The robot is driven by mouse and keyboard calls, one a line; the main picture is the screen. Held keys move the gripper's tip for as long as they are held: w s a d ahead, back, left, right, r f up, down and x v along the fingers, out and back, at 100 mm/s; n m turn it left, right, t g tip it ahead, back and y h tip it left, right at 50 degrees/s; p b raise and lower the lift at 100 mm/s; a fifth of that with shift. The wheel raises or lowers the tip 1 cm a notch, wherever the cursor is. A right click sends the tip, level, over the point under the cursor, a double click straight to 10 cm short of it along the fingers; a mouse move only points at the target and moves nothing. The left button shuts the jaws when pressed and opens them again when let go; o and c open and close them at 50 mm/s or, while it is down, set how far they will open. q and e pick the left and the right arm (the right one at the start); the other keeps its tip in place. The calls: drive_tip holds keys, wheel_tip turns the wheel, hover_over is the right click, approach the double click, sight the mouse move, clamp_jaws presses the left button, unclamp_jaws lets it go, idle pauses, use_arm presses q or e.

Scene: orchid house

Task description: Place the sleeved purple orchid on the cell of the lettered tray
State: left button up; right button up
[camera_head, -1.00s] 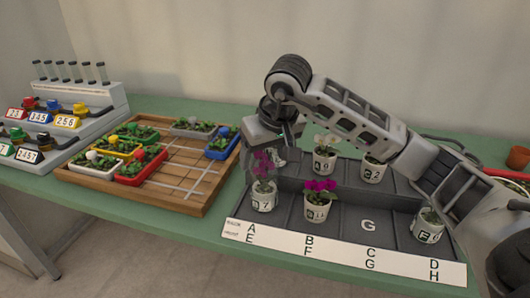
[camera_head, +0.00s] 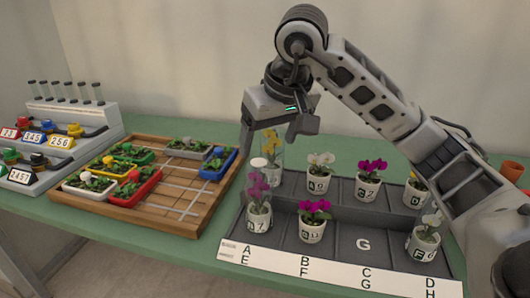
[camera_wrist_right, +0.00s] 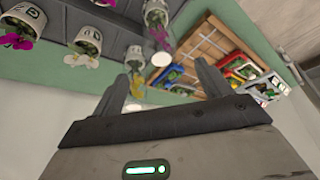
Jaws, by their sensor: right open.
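The sleeved purple orchid (camera_head: 258,190) stands upright in its white pot in the front-left cell, E, of the dark lettered tray (camera_head: 346,248). Its purple bloom and pot also show in the right wrist view (camera_wrist_right: 158,38). My right gripper (camera_head: 270,138) is open above the tray's back-left corner, behind and above the purple orchid and apart from it. A yellow orchid (camera_head: 270,146) in a clear sleeve stands in the back-left cell, close below the fingers; in the right wrist view its bloom (camera_wrist_right: 136,86) appears near one finger. Cell G is bare. My left gripper is not in view.
A potted magenta orchid (camera_head: 314,218) stands in cell F and a sleeved pale one (camera_head: 424,238) in H. Several potted orchids fill the back row. A wooden board (camera_head: 178,222) with small colored planters lies left, beside a labeled rack (camera_head: 66,138). Terracotta pot (camera_head: 512,171) at far right.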

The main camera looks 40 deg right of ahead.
drive_tip(key=s+a+f+m+g+y, duration=0.1)
drive_tip(key=s+a+f+g+y, duration=0.15)
drive_tip(key=a, duration=0.45)
drive_tip(key=s+a+f+m+g+y, duration=0.1)
drive_tip(key=a+f+y, duration=0.3)
drive_tip(key=a, duration=0.2)
drive_tip(key=s+a+r+m+g+y, duration=0.1)
drive_tip(key=s+a+r+m+y, duration=0.15)
drive_tip(key=a+m+y, duration=0.4)
drive_tip(key=s+a+r+m+g+y, duration=0.1)
drive_tip(key=s+a+m+y, duration=0.2)
drive_tip(key=a+m+y, duration=0.35)
drive_tip(key=w+d+f+n+t+h, duration=0.3)
drive_tip(key=d+f+n+t+h, duration=0.4)
drive_tip(key=n, duration=0.8)
drive_tip(key=w+d+f+n+t+h, duration=0.25)
drive_tip(key=f+n+t+h, duration=0.4)
drive_tip(key=n+t, duration=0.7)
drive_tip(key=s+f+m+g+h, duration=0.1)
drive_tip(key=s+f+m+g, duration=0.3)
drive_tip(key=f, duration=0.4)
drive_tip(key=s+f+m+g+h, duration=0.1)
drive_tip(key=s+f+m+g, duration=0.4)
drive_tip(key=f, duration=0.4)
drive_tip(key=shift+s+d+f+m, duration=0.2)
drive_tip(key=shift+s+d+m, duration=0.25)
drive_tip(key=shift+s+m, duration=0.3)
